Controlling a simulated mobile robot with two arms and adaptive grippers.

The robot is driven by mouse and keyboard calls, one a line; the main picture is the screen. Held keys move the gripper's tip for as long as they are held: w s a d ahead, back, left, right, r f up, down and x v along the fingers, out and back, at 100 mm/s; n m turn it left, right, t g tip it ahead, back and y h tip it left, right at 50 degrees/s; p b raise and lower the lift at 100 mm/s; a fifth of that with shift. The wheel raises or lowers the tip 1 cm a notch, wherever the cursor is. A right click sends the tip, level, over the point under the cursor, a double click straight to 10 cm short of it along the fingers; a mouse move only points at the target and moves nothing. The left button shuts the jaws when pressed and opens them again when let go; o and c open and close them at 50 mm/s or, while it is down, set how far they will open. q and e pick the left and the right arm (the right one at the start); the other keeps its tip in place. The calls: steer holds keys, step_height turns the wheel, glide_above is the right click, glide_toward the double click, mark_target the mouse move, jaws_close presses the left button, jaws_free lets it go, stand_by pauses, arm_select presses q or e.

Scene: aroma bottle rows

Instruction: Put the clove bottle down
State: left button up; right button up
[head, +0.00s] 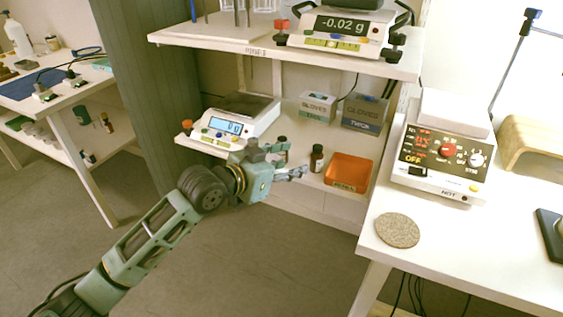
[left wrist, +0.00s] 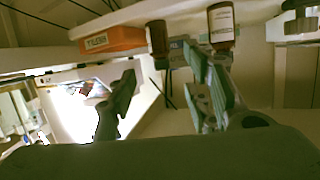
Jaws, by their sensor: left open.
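A small brown bottle with a dark cap and pale label (head: 317,158) stands upright on the middle shelf, just left of an orange bin (head: 348,171). Its label is too small to read, so I cannot tell if it is the clove bottle. My left gripper (head: 291,160) is open, just left of this bottle and apart from it. The left wrist view, which looks upside down, shows two brown bottles, one (left wrist: 157,38) beside the orange bin (left wrist: 112,40) and one (left wrist: 222,24) with a pale label. Nothing shows held between the fingers (left wrist: 164,66). My right gripper is out of view.
A scale (head: 231,123) stands left on the same shelf, close to my left gripper. Glove boxes (head: 318,107) stand behind. An upper shelf (head: 275,47) with another scale hangs above. A white table (head: 440,236) with a hotplate (head: 436,163) and round cork mat (head: 398,230) is at right.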

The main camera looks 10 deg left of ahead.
arm_select(q)
steer(key=s+a+f+n+g+y, duration=0.2)
steer(key=s+a+f, duration=0.1)
steer(key=s+f, duration=0.65)
steer(key=s+a+f+n+g+y, duration=0.1)
steer(key=s+a+f+g+y, duration=0.15)
steer(key=s+f, duration=0.7)
steer(key=s+a+f+n+g+y, duration=0.1)
steer(key=s+a+f+g+y, duration=0.1)
steer(key=s+a+f, duration=0.2)
steer(key=s+a+f+n+g+y, duration=0.2)
steer(key=s+a+f, duration=0.2)
steer(key=s+f, duration=0.6)
steer(key=s, duration=0.3)
steer(key=shift+a, duration=0.4)
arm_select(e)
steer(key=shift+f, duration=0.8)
arm_select(q)
steer(key=shift+s+y, duration=0.1)
steer(key=shift+y, duration=0.15)
